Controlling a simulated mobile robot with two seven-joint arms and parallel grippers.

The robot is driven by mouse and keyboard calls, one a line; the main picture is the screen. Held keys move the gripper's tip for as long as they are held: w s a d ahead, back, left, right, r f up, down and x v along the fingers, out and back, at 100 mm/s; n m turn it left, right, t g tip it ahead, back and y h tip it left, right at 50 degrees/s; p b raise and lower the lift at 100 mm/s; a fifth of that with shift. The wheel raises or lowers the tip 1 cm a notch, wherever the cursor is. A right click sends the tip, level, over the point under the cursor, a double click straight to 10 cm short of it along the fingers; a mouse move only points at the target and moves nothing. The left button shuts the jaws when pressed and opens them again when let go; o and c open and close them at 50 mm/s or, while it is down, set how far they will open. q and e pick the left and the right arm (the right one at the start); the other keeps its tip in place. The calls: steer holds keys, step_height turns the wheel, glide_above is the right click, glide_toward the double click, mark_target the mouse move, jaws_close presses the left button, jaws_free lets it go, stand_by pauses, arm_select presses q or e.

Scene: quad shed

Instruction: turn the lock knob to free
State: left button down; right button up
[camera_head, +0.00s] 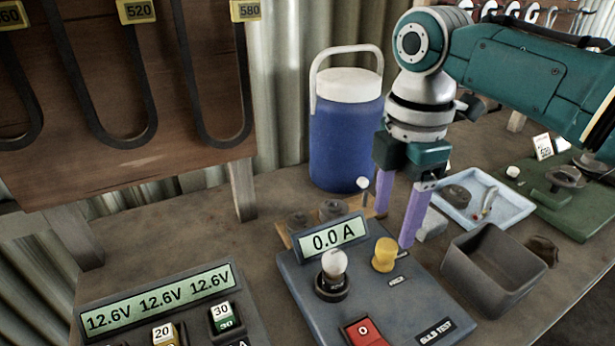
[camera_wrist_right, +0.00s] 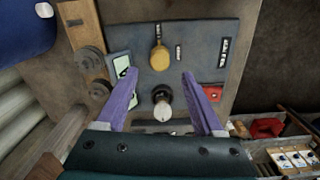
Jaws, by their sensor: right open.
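A yellow knob (camera_head: 384,255) stands on the grey bulb test box (camera_head: 405,300), with small labels beside it that I cannot read surely. It is probably the lock knob. In the right wrist view the yellow knob (camera_wrist_right: 160,58) appears just beyond the fingertips, centred between them. My right gripper (camera_head: 394,228) points down with its purple fingers apart and empty, above and behind the knob in the head view. In the right wrist view the open right gripper (camera_wrist_right: 160,75) also frames the bulb (camera_wrist_right: 162,105). My left gripper is out of view.
The box also carries a 0.0 A display (camera_head: 327,237) and a red switch (camera_head: 364,332). A blue cooler (camera_head: 345,140) stands behind. A grey bin (camera_head: 490,265) and a light blue tray (camera_head: 480,197) are to the right. A 12.6V meter (camera_head: 158,297) is at front left.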

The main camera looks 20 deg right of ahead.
mark_target(387, 245)
step_height(387, 245, down, 6)
steer(key=shift+r+b, duration=0.2)
steer(key=shift+b, duration=0.35)
jaws_close()
